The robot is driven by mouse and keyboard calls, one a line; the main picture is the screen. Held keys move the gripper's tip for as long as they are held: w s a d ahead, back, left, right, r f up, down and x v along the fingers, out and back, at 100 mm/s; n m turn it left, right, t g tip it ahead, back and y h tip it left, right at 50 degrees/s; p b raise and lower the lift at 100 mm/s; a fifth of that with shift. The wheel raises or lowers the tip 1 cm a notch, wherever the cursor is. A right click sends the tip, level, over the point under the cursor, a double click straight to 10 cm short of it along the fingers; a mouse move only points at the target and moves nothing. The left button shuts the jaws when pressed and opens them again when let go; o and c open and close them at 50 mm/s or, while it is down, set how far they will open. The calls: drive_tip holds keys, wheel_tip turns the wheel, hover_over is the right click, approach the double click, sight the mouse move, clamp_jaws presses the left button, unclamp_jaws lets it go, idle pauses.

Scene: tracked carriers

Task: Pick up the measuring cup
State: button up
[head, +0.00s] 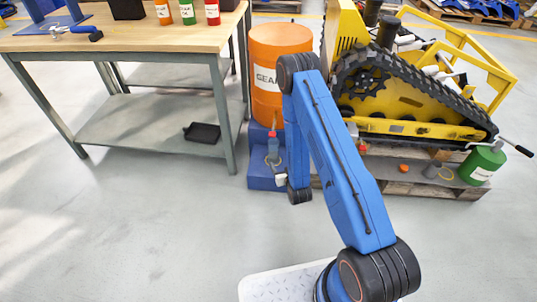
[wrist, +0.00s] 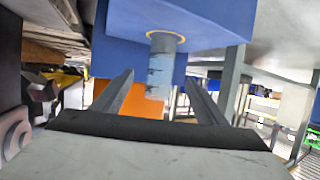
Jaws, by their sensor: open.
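In the wrist view, which appears upside down, a grey, partly clear cylinder (wrist: 161,66), apparently the measuring cup, stands on a blue stand (wrist: 210,22). A thin yellow ring shows at its base. My gripper (wrist: 159,77) is open, with one finger on each side of the cylinder in the picture. I cannot tell how deep the cylinder sits between them, and no contact is visible. In the head view, my gripper (head: 281,181) is low beside the front of the blue stand (head: 262,178), mostly hidden by my arm. Small items there are hard to tell apart.
An orange drum (head: 268,90) stands behind on the blue stand. A workbench (head: 120,45) is to the left. A yellow tracked carrier (head: 410,100) rests on a pallet (head: 400,187) at right, with a green can (head: 482,165). The floor at front left is clear.

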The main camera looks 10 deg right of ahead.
drive_tip(key=shift+w+a+f, duration=0.2)
drive_tip(key=shift+w+f, duration=0.1)
drive_tip(key=shift+w, duration=0.1)
drive_tip(key=x, duration=1.6)
drive_tip(key=shift+w, duration=0.2)
drive_tip(key=c, duration=1.3)
